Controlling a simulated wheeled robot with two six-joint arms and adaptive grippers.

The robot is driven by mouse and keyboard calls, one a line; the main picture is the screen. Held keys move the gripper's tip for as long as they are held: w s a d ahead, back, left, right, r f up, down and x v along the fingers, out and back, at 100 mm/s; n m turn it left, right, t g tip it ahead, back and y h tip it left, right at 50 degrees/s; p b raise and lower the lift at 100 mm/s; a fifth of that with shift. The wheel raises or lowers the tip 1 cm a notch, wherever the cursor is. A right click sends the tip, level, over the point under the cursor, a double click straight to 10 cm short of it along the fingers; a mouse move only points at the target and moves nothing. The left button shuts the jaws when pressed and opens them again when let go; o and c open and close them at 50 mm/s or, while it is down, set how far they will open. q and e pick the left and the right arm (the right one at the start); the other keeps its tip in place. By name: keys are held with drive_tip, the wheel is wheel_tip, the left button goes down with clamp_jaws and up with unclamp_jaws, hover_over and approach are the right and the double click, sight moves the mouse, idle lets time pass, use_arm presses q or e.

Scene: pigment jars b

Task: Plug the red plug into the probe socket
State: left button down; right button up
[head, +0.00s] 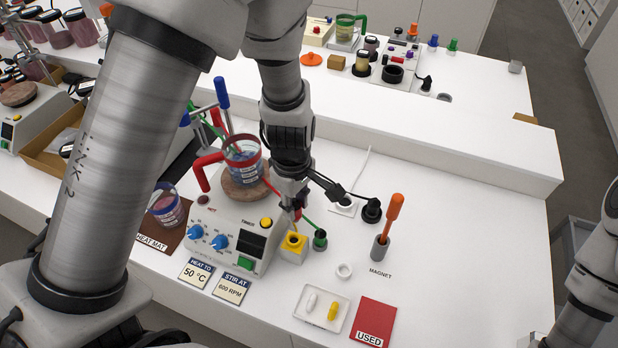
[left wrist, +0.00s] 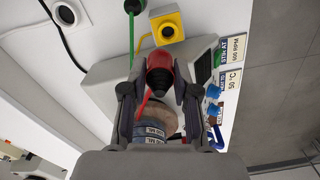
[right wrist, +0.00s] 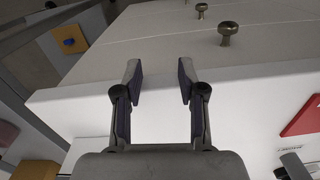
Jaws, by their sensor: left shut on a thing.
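In the head view my left gripper (head: 292,203) is above the front right of the hotplate, and the plug is mostly hidden. A yellow block (head: 293,246) with a dark round opening, which looks like the probe socket, stands just below it; it also shows in the left wrist view (left wrist: 174,15). The plug is apart from the block. My right gripper (right wrist: 158,76) is open and empty.
A green plug (head: 320,240) stands beside the yellow block. The hotplate (head: 222,238) carries a beaker (head: 243,153) with a red handle. A magnet stick (head: 392,215) stands in a holder to the right. A white tray (head: 321,325) lies in front.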

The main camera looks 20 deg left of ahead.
use_arm(q)
drive_tip(key=shift+r, duration=0.1)
drive_tip(key=f+b, duration=0.1)
drive_tip(key=s+f+b, duration=0.1)
drive_tip(key=f+b, duration=0.1)
drive_tip(key=f, duration=0.1)
drive_tip(key=shift+s+f, duration=0.1)
drive_tip(key=shift+s, duration=0.25)
drive_tip(key=shift+f+b, duration=0.3)
drive_tip(key=shift+f, duration=0.05)
drive_tip(key=shift+w+f, duration=0.25)
use_arm(e)
drive_tip(key=f, duration=0.1)
drive_tip(key=s+f, duration=0.1)
drive_tip(key=f, duration=0.1)
drive_tip(key=shift+f, duration=0.15)
use_arm(q)
drive_tip(key=shift+s+r, duration=0.1)
drive_tip(key=shift+s, duration=0.1)
use_arm(e)
drive_tip(key=shift+s, duration=0.15)
use_arm(q)
drive_tip(key=shift+w, duration=0.1)
